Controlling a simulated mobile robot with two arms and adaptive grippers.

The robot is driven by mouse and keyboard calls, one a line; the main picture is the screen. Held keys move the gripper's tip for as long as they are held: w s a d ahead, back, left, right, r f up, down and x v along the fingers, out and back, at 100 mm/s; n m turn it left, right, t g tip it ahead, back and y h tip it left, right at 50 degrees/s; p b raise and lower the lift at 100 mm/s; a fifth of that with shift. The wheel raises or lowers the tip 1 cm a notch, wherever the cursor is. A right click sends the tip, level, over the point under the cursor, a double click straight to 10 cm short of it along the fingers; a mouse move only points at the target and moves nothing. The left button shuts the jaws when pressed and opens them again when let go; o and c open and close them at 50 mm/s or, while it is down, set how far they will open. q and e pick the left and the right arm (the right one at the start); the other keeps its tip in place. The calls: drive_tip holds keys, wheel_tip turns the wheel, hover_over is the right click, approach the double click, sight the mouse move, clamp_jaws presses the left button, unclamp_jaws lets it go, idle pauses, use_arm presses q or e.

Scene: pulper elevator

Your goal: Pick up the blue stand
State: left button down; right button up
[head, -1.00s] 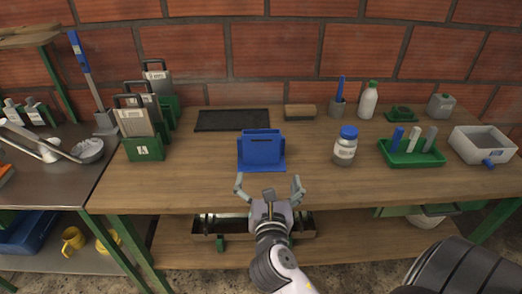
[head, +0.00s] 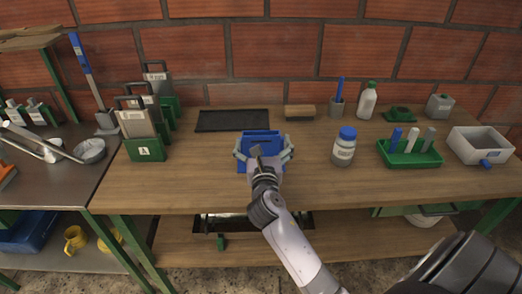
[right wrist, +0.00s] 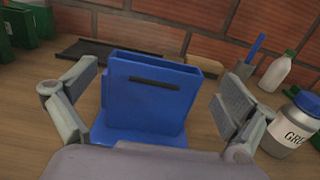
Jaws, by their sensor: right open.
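The blue stand (head: 262,137) stands upright on the wooden table, near its middle. It is a box-like holder with a slot in its front face and a flat base. In the right wrist view the blue stand (right wrist: 150,95) fills the middle. My right gripper (head: 264,150) is open, with one finger on each side of the stand. In the right wrist view the fingers of my right gripper (right wrist: 160,112) show a gap to the stand on both sides, wider on the right. The gripper hides the lower front of the stand in the head view. My left gripper is not seen.
A white jar with a blue lid (head: 344,146) stands right of the stand. A black mat (head: 232,121) and a brush (head: 299,111) lie behind it. A green rack (head: 408,153) is farther right, green holders (head: 146,149) to the left. The table front is clear.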

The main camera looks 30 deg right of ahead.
sight(261, 137)
drive_tip(key=x, duration=0.4)
drive_tip(key=shift+w+d+f, duration=0.1)
drive_tip(key=shift+w+f, duration=0.15)
drive_tip(key=shift+w, duration=0.15)
drive_tip(key=shift+s, duration=0.1)
drive_tip(key=shift+c, duration=0.6)
drive_tip(key=c, duration=1.2)
drive_tip(key=shift+c, duration=0.2)
